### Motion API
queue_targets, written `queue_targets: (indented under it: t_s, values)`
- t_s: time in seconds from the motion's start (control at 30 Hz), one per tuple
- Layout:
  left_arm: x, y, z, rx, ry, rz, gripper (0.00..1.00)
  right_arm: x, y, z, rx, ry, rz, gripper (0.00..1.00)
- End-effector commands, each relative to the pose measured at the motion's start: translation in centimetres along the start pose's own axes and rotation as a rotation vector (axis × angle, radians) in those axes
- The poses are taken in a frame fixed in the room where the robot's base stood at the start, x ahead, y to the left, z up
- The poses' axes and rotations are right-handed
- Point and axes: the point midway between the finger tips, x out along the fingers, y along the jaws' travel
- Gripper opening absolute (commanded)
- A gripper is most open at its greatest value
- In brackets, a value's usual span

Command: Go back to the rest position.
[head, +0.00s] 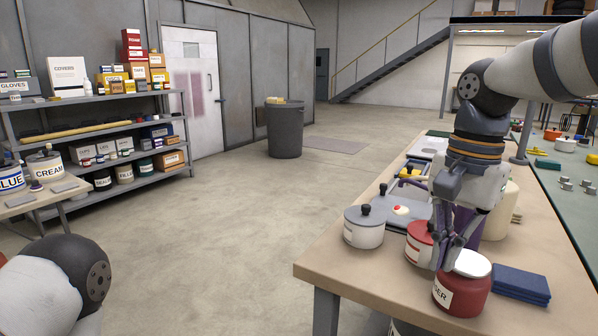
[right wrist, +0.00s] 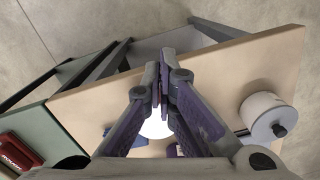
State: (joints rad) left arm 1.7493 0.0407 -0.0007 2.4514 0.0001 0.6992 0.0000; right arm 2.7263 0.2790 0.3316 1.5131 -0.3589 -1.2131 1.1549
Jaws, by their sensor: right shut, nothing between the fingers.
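My right gripper (head: 445,262) hangs fingers-down over the table at the right of the head view. Its fingers are shut together with nothing between them. It appears just beside a red jar with a white lid (head: 462,300); I cannot tell whether it touches it. The right wrist view shows the shut fingertips (right wrist: 160,88) with a white round surface (right wrist: 156,128) partly hidden behind them. My left arm shows only as a rounded link at the lower left of the head view; my left gripper is out of view.
Close to the right gripper are a red pot (head: 418,240), a grey lidded pot (head: 364,228) and a folded blue cloth (head: 521,284) on the wooden table (head: 335,262). Stocked shelves (head: 95,100) stand at the left. A grey bin (head: 284,130) stands on the open floor.

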Motion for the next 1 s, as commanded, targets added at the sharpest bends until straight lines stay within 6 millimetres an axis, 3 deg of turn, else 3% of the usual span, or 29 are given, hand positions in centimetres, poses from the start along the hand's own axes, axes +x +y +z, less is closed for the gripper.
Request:
queue_targets:
  t_s: [0.03, 0.13, 0.23, 0.3, 0.37, 0.43, 0.5, 0.6, 0.7, 1.0]
  values:
    - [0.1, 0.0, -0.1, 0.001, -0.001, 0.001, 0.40, 4.3, -0.1, 0.4, -0.052, -0.033, 0.016, 0.00]
    - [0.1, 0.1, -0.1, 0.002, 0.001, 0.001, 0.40, 12.8, 0.1, 2.1, -0.177, -0.088, 0.002, 0.00]
    - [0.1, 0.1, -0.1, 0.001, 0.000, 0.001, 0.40, 21.7, 2.3, 5.0, -0.300, -0.133, -0.017, 0.00]
    - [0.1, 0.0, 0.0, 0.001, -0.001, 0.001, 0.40, 27.4, 5.3, 7.5, -0.381, -0.153, -0.026, 0.00]
    - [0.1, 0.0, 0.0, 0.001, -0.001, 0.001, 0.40, 31.6, 8.8, 9.9, -0.451, -0.158, -0.026, 0.00]
    - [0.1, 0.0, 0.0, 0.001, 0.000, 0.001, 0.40, 35.2, 13.5, 12.6, -0.534, -0.149, -0.012, 0.00]
    - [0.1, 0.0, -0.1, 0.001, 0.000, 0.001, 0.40, 37.2, 18.1, 14.7, -0.617, -0.129, 0.016, 0.00]
    - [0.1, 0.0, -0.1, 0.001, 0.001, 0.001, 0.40, 38.0, 23.2, 16.7, -0.725, -0.099, 0.061, 0.00]
    - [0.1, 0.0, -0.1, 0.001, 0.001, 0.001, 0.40, 38.0, 25.9, 17.5, -0.794, -0.076, 0.090, 0.00]
    - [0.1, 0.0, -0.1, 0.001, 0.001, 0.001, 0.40, 37.9, 26.4, 17.6, -0.815, -0.064, 0.094, 0.00]
